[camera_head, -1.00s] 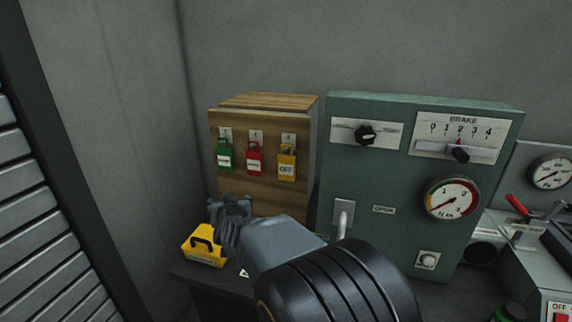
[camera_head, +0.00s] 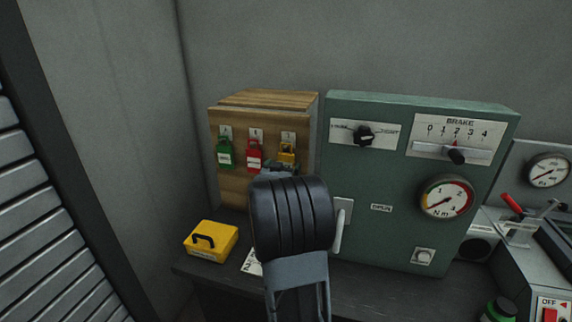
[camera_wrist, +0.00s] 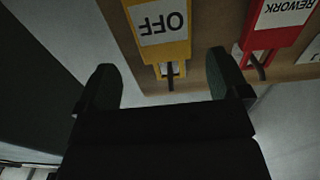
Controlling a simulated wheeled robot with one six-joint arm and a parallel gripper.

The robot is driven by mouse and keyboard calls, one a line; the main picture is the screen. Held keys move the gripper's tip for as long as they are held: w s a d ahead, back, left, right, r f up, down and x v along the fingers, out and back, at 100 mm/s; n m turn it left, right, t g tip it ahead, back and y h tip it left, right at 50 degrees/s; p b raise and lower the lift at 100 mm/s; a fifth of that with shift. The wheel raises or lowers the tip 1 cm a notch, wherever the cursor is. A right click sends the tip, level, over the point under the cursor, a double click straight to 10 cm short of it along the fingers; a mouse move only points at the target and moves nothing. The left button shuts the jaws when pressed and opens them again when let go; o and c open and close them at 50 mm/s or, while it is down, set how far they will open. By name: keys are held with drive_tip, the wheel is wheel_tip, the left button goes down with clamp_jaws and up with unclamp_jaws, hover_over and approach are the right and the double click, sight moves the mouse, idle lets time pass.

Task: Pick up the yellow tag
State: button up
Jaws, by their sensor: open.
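The yellow tag (camera_head: 287,153) marked OFF hangs at the right end of the wooden box front, its lower part hidden behind my gripper in the head view. In the wrist view, the yellow tag (camera_wrist: 163,30) appears upside down, with its hook end toward me. My gripper (camera_wrist: 162,62) is open and empty, with one finger on each side of the tag's hook end in that picture. I cannot tell how much depth lies between fingers and tag. In the head view, my gripper (camera_head: 281,167) is mostly hidden behind my arm.
A red tag (camera_head: 254,156) hangs close on the left and shows beside my right finger in the wrist view (camera_wrist: 277,25). A green tag (camera_head: 225,153) hangs further left. A green brake panel (camera_head: 385,180) stands right of the wooden box (camera_head: 234,190). A yellow case (camera_head: 224,232) sits below.

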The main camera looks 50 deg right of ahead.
sight(286, 160)
drive_tip(key=shift+w+p+x, duration=0.25)
drive_tip(key=shift+p+x, duration=0.85)
drive_tip(key=shift+x, duration=1.8)
drive_tip(key=shift+a+f, duration=0.1)
drive_tip(key=shift+a, duration=0.05)
drive_tip(key=shift+c, duration=0.2)
drive_tip(key=c, duration=0.9)
drive_tip(key=shift+c, duration=0.3)
